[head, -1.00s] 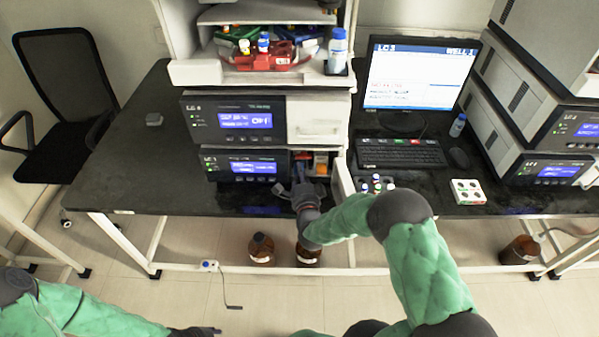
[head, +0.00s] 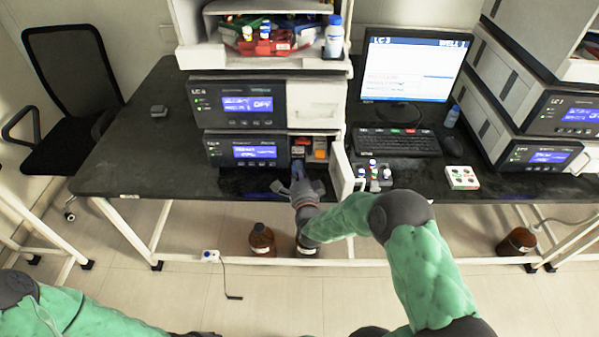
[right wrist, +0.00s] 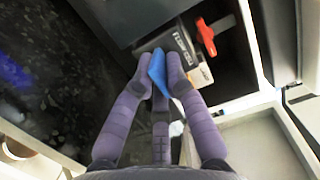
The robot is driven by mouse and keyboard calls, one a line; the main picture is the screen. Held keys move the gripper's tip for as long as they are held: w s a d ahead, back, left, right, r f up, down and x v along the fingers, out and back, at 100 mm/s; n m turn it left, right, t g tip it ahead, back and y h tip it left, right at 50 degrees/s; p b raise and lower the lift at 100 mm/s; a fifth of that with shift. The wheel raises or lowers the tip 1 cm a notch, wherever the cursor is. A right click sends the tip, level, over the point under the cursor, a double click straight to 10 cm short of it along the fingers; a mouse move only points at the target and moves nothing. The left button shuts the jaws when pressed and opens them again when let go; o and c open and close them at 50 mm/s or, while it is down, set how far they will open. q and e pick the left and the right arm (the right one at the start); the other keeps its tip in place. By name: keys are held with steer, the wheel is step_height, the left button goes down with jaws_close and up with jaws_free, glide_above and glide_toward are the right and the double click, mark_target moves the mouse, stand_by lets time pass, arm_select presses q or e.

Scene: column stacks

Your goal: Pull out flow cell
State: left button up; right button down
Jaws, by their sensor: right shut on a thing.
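My right gripper (right wrist: 160,75) is shut on a blue handle (right wrist: 157,72). The handle is at the front of a grey block with a pale label, the flow cell (right wrist: 168,42), in the right wrist view. The block sits at the mouth of an open compartment in the lower LC instrument; its back is hidden. In the head view the right gripper (head: 298,178) is just in front of that compartment, low over the bench edge. My left gripper (head: 190,334) shows only as a dark tip at the bottom edge; its fingers cannot be made out.
An open white door (head: 341,172) stands right of the compartment. A red-orange part (right wrist: 206,36) is inside, beside the flow cell. A vial rack (head: 373,177) stands right of the door. Brown bottles (head: 262,241) stand on the floor below.

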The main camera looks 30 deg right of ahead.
steer(key=shift+s, duration=0.1)
steer(key=c, duration=1.2)
jaws_free()
steer(key=shift+a, duration=0.1)
steer(key=v, duration=1.2)
